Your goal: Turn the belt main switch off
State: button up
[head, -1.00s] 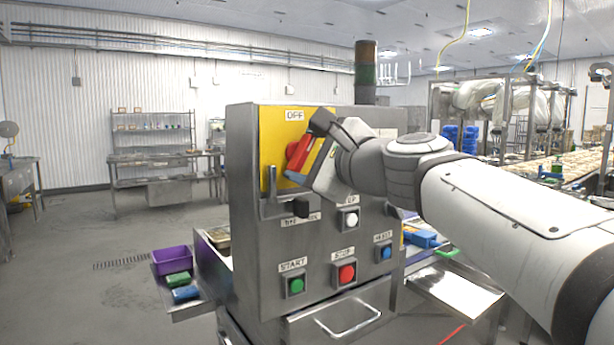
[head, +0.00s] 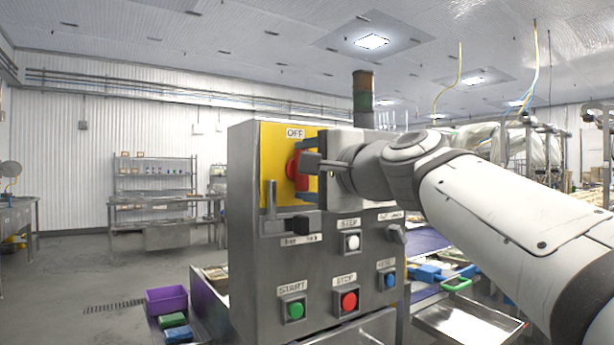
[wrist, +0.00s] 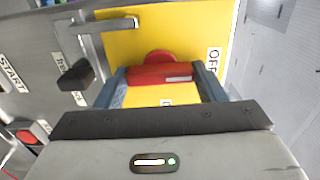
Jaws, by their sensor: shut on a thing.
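The belt main switch is a red rotary handle (head: 292,168) on a yellow plate (head: 270,150) at the upper part of the steel control cabinet. An OFF label sits above it. In the wrist view the red handle (wrist: 150,76) lies between my two blue-grey fingers, its long side running from finger to finger, and a white mark shows near its OFF-side end. My gripper (head: 304,168) is shut on the handle, one finger above and one below in the head view. It also shows in the wrist view (wrist: 163,80). Another label below the handle is mostly hidden by my gripper.
Green START (head: 295,310), red STOP (head: 348,301), white STEP and blue buttons are lower. A purple bin (head: 166,300) stands at left.

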dwell(0.3)
jog(key=o, duration=1)
